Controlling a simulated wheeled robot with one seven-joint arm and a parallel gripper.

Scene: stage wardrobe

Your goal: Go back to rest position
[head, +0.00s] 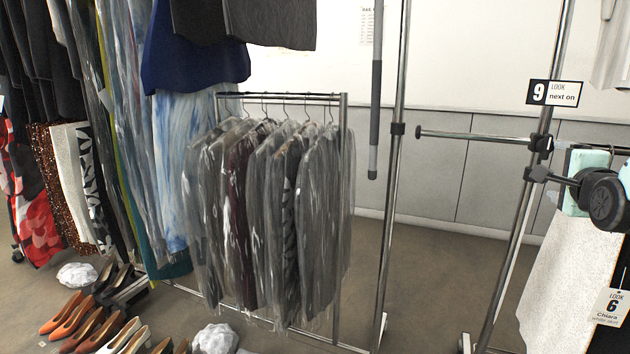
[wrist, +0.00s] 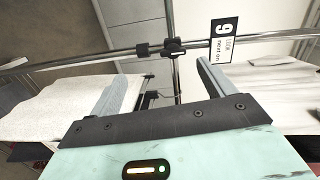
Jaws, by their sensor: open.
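My gripper (wrist: 160,72) is open in the wrist view, with its two grey fingers spread and nothing held between them. Beyond the fingers, a chrome upright and rail (wrist: 100,54) of a clothes rack show through the gap. In the head view, the pale green body of my gripper (head: 588,178) is at the right edge, beside the rack's right upright, partly hidden by my dark arm joint. The fingertips cannot be made out there.
A "9 LOOK next on" sign (head: 554,93) hangs on the right upright (head: 519,200). A pale garment (head: 570,285) tagged "LOOK 6" hangs close below my arm. Plastic-covered garments (head: 270,215) hang mid-left, with shoes (head: 85,325) on the floor. Floor between the uprights is clear.

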